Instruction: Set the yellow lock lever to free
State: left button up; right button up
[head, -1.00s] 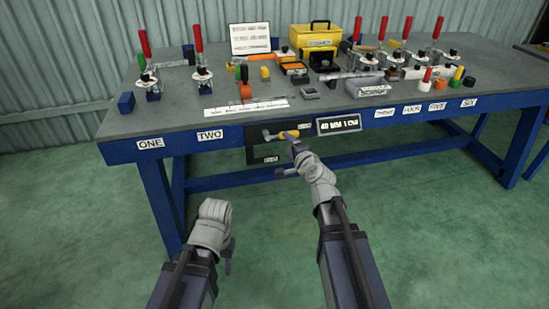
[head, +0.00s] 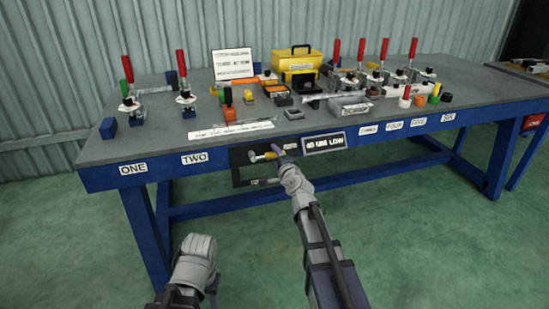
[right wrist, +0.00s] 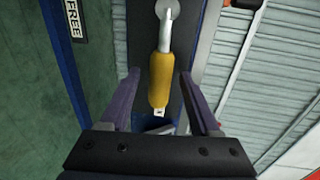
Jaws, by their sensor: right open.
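The yellow lock lever (head: 264,157) is on a dark panel on the front of the blue bench. In the right wrist view the lever's yellow grip (right wrist: 162,80) runs lengthwise between my right gripper's fingers, with a grey metal stem at its far end. My right gripper (head: 277,152) is open at the lever's right end, with a gap on both sides of the grip. A FREE label (right wrist: 74,20) shows at the upper left of the wrist view. My left gripper (head: 212,287) hangs low in front of the bench, away from the lever; its fingers are mostly hidden.
A display sign (head: 324,143) sits right of the lever panel. The floor in front is clear.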

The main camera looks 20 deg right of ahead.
jog(key=shift+w+f, duration=0.1)
jog(key=shift+w, duration=0.55)
jog(key=shift+s, duration=0.1)
grip_shut()
dwell(0.9)
